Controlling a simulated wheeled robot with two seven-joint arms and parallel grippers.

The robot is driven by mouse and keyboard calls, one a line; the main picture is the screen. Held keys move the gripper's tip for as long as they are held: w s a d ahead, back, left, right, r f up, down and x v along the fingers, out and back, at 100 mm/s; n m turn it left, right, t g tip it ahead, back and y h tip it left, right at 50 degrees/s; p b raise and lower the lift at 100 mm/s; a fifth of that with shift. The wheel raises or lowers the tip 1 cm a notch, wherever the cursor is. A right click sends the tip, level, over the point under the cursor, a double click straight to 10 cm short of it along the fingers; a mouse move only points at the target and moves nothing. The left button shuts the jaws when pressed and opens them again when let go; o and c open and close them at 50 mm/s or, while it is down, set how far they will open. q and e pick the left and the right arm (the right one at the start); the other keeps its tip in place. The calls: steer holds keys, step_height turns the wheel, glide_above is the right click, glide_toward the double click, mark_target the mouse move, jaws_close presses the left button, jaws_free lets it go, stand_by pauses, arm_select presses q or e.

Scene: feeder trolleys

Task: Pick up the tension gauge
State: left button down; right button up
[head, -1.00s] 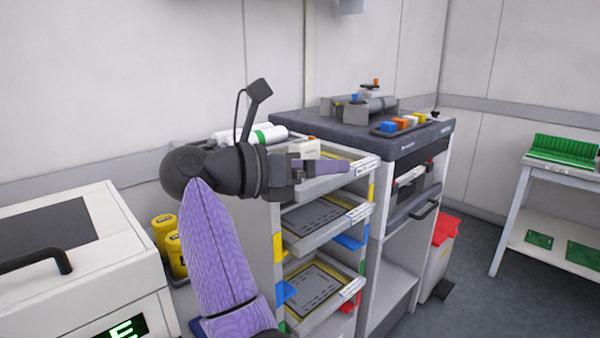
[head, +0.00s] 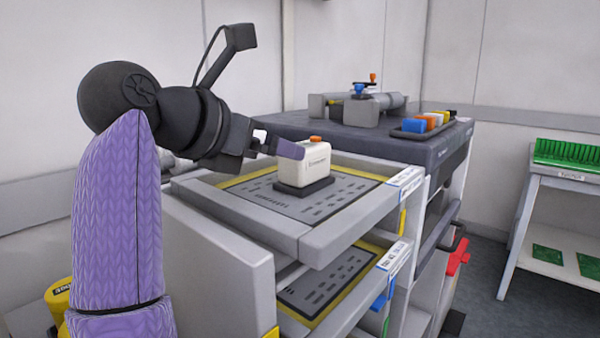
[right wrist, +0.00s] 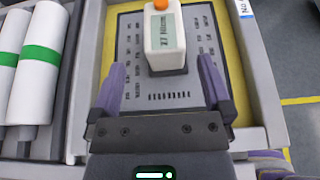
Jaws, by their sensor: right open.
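The tension gauge (head: 313,162) is a small off-white box with an orange button on top and a dark base. It stands upright on the top tray (head: 340,228) of the trolley. In the right wrist view the gauge (right wrist: 165,42) shows its label and lies just ahead of the fingertips. My right gripper (head: 275,144) is at the gauge's left side in the head view. In the wrist view my right gripper (right wrist: 163,88) is open, its purple fingers apart with nothing between them. My left gripper is not in view.
White rolls with green bands (right wrist: 38,62) lie left of the tray. A lower tray (head: 330,283) sits beneath. A dark-topped cabinet (head: 400,142) behind bears a clamp-like device (head: 365,103) and a row of coloured blocks (head: 428,122). A table with green boards (head: 568,152) stands at right.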

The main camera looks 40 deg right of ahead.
mark_target(305, 166)
steer(key=b+x, duration=0.1)
steer(key=x, duration=0.1)
steer(key=b+x, duration=0.1)
steer(key=x, duration=0.2)
steer(key=shift+s+f, duration=0.25)
steer(key=shift+d, duration=0.3)
steer(key=shift+r, duration=0.1)
steer(key=c, duration=1.1)
jaws_close()
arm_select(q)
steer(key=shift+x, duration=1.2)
